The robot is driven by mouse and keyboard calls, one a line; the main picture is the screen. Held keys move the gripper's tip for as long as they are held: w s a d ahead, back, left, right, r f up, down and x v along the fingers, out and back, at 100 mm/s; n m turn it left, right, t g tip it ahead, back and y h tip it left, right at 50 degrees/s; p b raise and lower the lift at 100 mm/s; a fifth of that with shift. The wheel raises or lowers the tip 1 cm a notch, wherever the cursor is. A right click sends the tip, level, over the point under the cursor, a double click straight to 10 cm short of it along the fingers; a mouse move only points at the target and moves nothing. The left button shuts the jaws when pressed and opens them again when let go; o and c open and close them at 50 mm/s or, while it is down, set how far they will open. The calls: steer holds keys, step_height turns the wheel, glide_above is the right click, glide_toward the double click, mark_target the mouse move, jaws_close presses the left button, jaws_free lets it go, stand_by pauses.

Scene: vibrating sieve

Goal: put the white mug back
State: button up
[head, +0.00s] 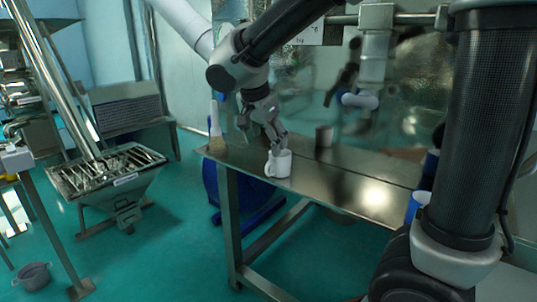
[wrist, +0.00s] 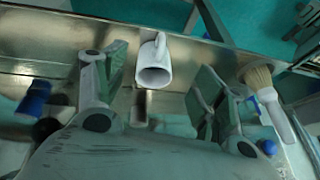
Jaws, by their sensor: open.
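The white mug (head: 281,164) stands upright on the steel table near its front edge, with its handle to the left in the head view. My gripper (head: 277,143) is just above and behind the mug, pointing down at it. In the wrist view the mug (wrist: 154,72) shows between my two spread fingers (wrist: 161,72), with its mouth toward the camera and clear space on both sides. My gripper is open and holds nothing. Whether a finger touches the mug cannot be told from the head view.
A brush (head: 217,136) stands at the table's left end; it also shows in the wrist view (wrist: 262,80). The tabletop (head: 345,187) right of the mug is clear. A sieve hopper (head: 105,175) stands left.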

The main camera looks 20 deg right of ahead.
steer(key=s+d+r+n+y, duration=0.1)
steer(key=s+d+r+n, duration=0.1)
steer(key=s+d, duration=0.35)
steer(key=s+d+r+n, duration=0.1)
steer(key=s+d+n, duration=0.2)
steer(key=s+d, duration=0.3)
steer(key=s+d+f+n+y, duration=0.1)
steer(key=s+d+f+n, duration=0.2)
steer(key=s+d+n, duration=0.3)
steer(key=s, duration=0.4)
steer(key=shift+d+t+y, duration=0.3)
steer(key=shift+d+y, duration=0.1)
